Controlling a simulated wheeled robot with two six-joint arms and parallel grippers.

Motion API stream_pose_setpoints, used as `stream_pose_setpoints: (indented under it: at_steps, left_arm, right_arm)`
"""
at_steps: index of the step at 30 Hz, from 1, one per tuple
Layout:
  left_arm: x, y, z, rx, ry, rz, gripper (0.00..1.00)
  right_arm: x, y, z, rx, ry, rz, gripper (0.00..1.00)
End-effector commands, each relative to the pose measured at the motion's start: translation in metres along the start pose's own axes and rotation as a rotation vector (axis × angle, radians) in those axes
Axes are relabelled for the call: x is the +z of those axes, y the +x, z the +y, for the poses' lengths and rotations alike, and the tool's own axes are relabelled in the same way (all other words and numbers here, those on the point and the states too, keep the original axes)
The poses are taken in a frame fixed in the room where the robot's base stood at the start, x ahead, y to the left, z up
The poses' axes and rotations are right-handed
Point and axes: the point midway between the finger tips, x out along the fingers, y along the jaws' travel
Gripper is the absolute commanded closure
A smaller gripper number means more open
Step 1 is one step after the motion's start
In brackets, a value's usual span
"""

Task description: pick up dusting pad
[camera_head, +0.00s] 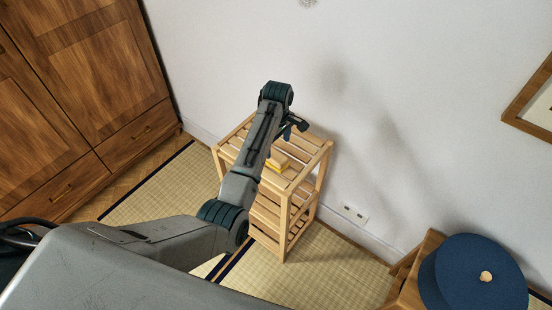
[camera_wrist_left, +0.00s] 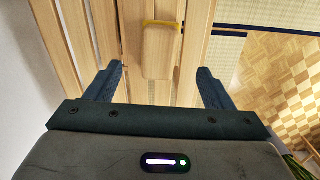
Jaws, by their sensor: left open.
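The dusting pad (camera_head: 277,162) looks like a small wooden block with a yellow layer beneath it. It lies on the slatted top of a wooden shelf rack (camera_head: 318,147). In the left wrist view the pad (camera_wrist_left: 159,53) shows its wooden top, with a yellow edge at its far end. My left gripper (camera_head: 298,124) is above the rack, near the pad. In the left wrist view the left gripper (camera_wrist_left: 159,80) is open, its two fingers apart, with the pad lying beyond and between them. Nothing is held. My right gripper is not in view.
A white wall (camera_head: 400,90) stands close behind the rack. A large wooden cabinet (camera_head: 80,80) is at the left. Tatami mats (camera_head: 150,187) cover open floor between cabinet and rack.

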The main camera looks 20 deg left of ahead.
Motion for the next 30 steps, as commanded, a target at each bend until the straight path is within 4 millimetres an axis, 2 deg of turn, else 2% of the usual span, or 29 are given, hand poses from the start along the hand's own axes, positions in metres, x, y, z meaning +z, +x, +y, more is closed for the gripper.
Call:
stream_pose_setpoints:
  at_steps: [3, 10, 18, 27, 30]
  left_arm:
    - [-0.001, 0.015, 0.000, -0.001, 0.000, 0.000, 0.25]
    - [-0.002, 0.033, -0.001, -0.002, 0.001, 0.000, 0.25]
    - [-0.005, 0.070, 0.000, 0.000, 0.001, 0.000, 0.25]
    - [-0.005, 0.075, 0.000, 0.002, 0.001, 0.001, 0.25]
    - [-0.005, 0.075, 0.000, 0.002, 0.002, 0.001, 0.44]
  right_arm:
    - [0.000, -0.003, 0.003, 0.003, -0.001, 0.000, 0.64]
    - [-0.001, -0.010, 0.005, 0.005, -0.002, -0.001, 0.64]
    - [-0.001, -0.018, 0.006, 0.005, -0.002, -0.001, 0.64]
    - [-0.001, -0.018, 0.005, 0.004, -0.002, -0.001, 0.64]
    - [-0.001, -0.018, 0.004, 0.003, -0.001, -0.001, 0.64]
